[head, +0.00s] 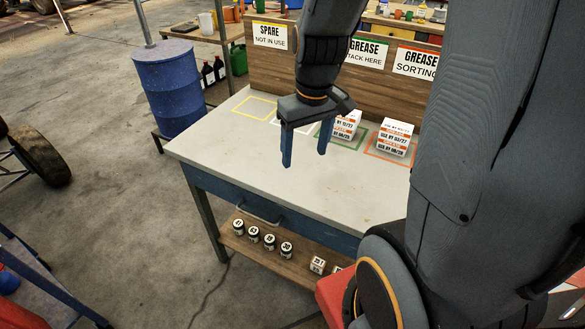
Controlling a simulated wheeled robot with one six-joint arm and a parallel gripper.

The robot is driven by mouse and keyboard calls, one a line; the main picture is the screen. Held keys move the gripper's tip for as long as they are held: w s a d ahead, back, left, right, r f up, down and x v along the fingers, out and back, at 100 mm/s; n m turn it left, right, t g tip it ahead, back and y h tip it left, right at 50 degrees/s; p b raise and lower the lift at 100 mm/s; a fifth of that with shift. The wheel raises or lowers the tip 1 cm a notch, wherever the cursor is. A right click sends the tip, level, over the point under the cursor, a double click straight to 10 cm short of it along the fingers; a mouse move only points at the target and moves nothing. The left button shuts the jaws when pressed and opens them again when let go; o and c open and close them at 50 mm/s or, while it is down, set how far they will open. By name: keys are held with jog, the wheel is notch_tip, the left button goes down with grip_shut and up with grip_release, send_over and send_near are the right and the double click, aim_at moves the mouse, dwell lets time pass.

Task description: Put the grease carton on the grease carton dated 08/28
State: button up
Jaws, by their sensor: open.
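White grease cartons with orange bands sit at the back of the grey workbench (260,150). One group (347,124) stands in the green outline, partly behind my gripper; its date labels seem to include 11/27, and a lower one is too small to read surely. Another group (393,138) stands in the orange outline at the right, with labels that look like 03/27 and a second date ending in 28. I cannot tell surely which carton is dated 08/28. My gripper (304,160) is open and empty, pointing down above the bench, in front of and left of the cartons.
A yellow outline (254,107) at the back left is empty. A backboard carries SPARE (270,36), GREASE stack here (366,53) and GREASE SORTING (415,62) signs. Several jars (261,238) and small boxes (318,265) stand on the lower shelf. The bench front is clear.

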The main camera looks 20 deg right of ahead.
jog(key=s+a+m, duration=0.1)
jog(key=s+a, duration=0.3)
jog(key=a, duration=0.1)
jog(key=shift+s+f, duration=0.15)
jog(key=shift+f, duration=0.25)
jog(key=shift+f+b, duration=0.45)
jog(key=shift+f, duration=0.05)
